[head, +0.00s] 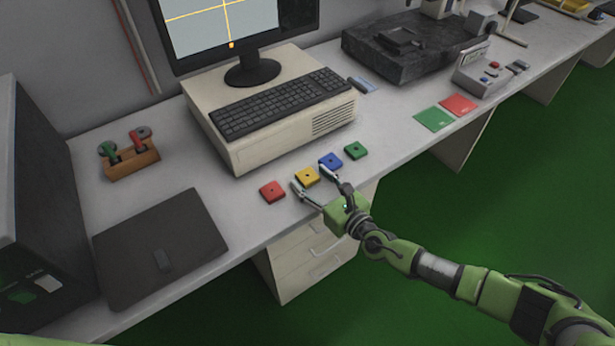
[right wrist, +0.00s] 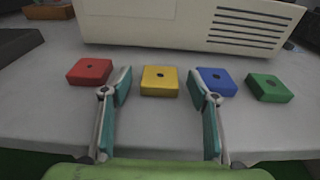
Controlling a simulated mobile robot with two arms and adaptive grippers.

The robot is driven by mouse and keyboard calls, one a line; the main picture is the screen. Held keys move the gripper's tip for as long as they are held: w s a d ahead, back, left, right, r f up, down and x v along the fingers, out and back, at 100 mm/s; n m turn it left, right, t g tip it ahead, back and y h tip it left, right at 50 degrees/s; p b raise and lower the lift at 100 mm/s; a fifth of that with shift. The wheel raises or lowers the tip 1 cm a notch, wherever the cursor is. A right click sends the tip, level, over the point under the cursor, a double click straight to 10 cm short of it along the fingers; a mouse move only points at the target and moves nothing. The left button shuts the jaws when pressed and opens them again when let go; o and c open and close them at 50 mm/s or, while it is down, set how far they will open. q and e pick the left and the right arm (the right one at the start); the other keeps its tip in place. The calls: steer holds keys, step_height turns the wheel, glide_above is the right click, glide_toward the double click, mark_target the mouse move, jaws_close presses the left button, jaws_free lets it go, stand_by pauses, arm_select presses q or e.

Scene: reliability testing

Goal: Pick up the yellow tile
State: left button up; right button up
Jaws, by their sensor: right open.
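The yellow tile (head: 307,176) is a flat square block with a dark spot on top, lying on the white bench near its front edge. In the right wrist view the yellow tile (right wrist: 160,81) sits between the fingertips. My right gripper (head: 311,184) is open, with one finger on each side of the tile's near end; in the right wrist view the gripper (right wrist: 162,88) holds nothing. The red tile (head: 272,191) lies to the left, the blue tile (head: 330,161) to the right, the green tile (head: 355,150) farther right. My left gripper is not in view.
Behind the tiles stands a beige computer case (head: 240,150) with a keyboard (head: 278,102) on it. A closed dark laptop-like slab (head: 160,245) lies at left. Green (head: 434,118) and red (head: 458,104) cards lie at right. The bench's front edge is close to the tiles.

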steer(key=shift+c, duration=0.3)
steer(key=c, duration=1.1)
steer(key=shift+r, duration=0.1)
